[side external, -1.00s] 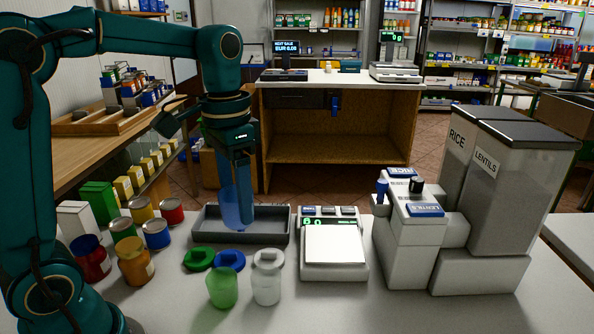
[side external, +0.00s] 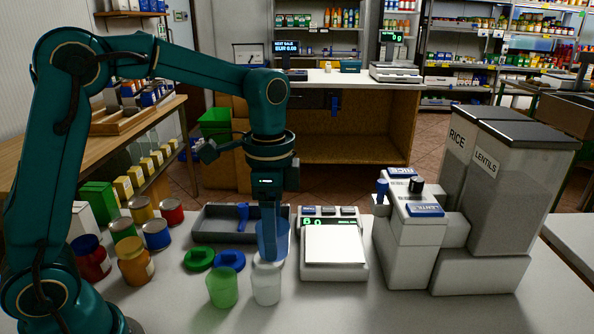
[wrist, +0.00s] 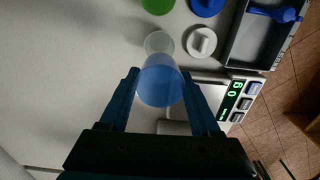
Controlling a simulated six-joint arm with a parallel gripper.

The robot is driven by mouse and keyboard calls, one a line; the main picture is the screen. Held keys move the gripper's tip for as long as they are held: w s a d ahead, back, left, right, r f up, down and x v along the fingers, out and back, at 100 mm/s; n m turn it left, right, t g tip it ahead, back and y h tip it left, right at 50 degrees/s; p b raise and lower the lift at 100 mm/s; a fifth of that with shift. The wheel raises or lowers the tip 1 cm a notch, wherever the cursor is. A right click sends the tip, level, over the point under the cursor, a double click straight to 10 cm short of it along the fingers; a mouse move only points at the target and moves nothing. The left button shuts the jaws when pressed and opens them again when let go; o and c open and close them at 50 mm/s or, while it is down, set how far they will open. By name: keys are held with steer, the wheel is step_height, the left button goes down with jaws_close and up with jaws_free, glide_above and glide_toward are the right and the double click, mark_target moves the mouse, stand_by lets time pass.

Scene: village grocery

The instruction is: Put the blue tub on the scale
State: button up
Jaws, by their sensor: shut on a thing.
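The blue tub (side external: 273,240) is translucent and hangs between the fingers of my gripper (side external: 269,226), which is shut on it. It is left of the scale (side external: 334,246), whose white pan is empty. In the wrist view the tub (wrist: 161,86) sits between my two fingers (wrist: 160,76), and the scale (wrist: 230,100) is partly hidden behind the tub and right finger. The blue lid (side external: 230,260) lies flat on the counter.
A clear tub (side external: 266,286) and a green tub (side external: 222,288) stand in front. A green lid (side external: 198,258) and a white lid (wrist: 201,42) lie nearby. A grey tray (side external: 215,224) holds a blue scoop (side external: 243,216). The dispenser (side external: 415,245) stands right of the scale.

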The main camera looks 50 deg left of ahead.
steer(key=d+f, duration=0.2)
steer(key=d, duration=0.1)
steer(key=d+f, duration=0.2)
steer(key=d, duration=0.1)
steer(key=d+f, duration=0.2)
steer(key=d, duration=0.2)
steer(key=shift+w+d, duration=0.1)
steer(key=shift+w, duration=0.15)
steer(key=shift+f, duration=2.1)
steer(key=shift+f, duration=0.15)
steer(key=o, duration=1.3)
